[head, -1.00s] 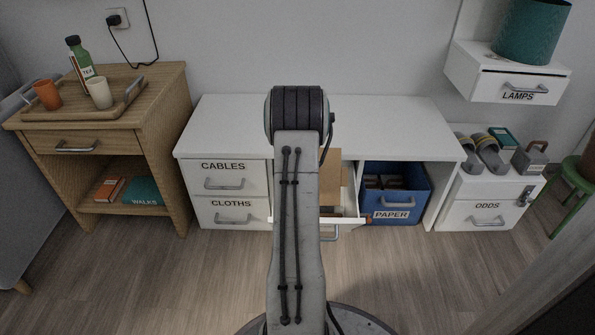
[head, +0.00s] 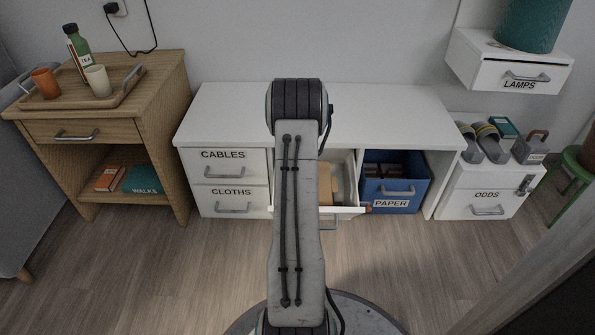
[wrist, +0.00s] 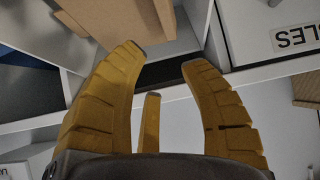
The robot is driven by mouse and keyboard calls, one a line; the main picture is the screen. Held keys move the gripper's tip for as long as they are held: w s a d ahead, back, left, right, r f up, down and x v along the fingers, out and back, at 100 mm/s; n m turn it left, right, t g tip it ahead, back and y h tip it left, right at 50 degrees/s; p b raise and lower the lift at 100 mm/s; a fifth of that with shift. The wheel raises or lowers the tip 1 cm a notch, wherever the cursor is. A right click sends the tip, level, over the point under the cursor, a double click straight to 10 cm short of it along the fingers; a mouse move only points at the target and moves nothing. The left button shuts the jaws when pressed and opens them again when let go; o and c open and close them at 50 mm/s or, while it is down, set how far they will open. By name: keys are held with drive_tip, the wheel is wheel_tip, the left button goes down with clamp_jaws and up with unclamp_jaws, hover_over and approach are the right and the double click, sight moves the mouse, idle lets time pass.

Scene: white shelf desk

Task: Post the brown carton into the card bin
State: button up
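The brown carton (head: 325,187) shows partly beside my arm in the head view, inside an open white drawer (head: 345,210) under the desk. The rest of it is hidden behind my arm. In the wrist view, a brown carton surface (wrist: 110,14) lies at the upper left, beyond the fingertips. My gripper (wrist: 162,57) has its yellow fingers spread, with nothing between them, and looks apart from the carton. My gripper is hidden in the head view. No card label is readable; the drawer's front is partly covered by my arm.
A blue bin marked PAPER (head: 392,188) stands right of the open drawer. Shut drawers marked CABLES (head: 225,168) and CLOTHS (head: 233,202) are to the left. The white desktop (head: 400,115) is clear. A wooden side table (head: 110,130) stands far left.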

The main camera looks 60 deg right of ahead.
drive_tip(key=shift+o, duration=0.5)
drive_tip(key=v, duration=1.2)
idle(0.5)
